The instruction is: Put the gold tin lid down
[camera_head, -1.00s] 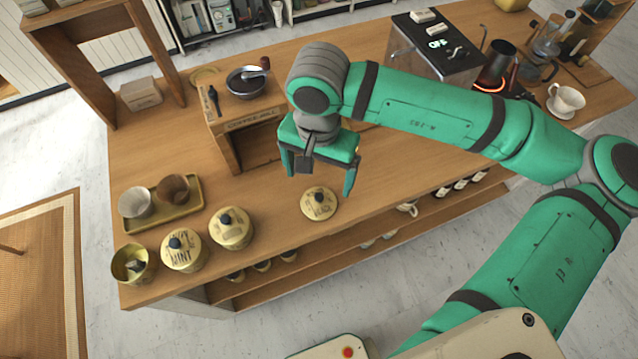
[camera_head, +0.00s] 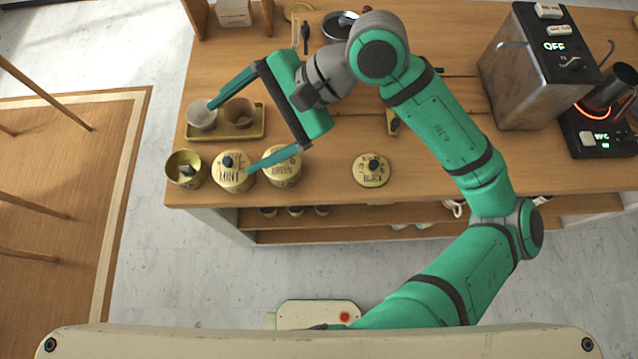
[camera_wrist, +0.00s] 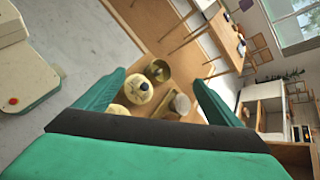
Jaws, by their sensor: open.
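The gold tin lid (camera_head: 364,180), with a dark knob and dark lettering, lies flat on the wooden counter, right of the tins. My gripper (camera_head: 232,136) is open and empty, apart from the lid and well to its left. Its fingers spread over the tray and tin area. An open gold tin (camera_head: 174,176) with something pale inside stands at the counter's left end. In the wrist view the open tin (camera_wrist: 157,71) shows between my fingers. The lid is not seen there.
A lidded mint tin (camera_head: 236,183) and another lidded tin (camera_head: 285,178), partly behind my finger, stand right of the open tin. A gold tray (camera_head: 255,134) holds two cups. A metal machine (camera_head: 520,85) stands right. The counter around the lid is clear.

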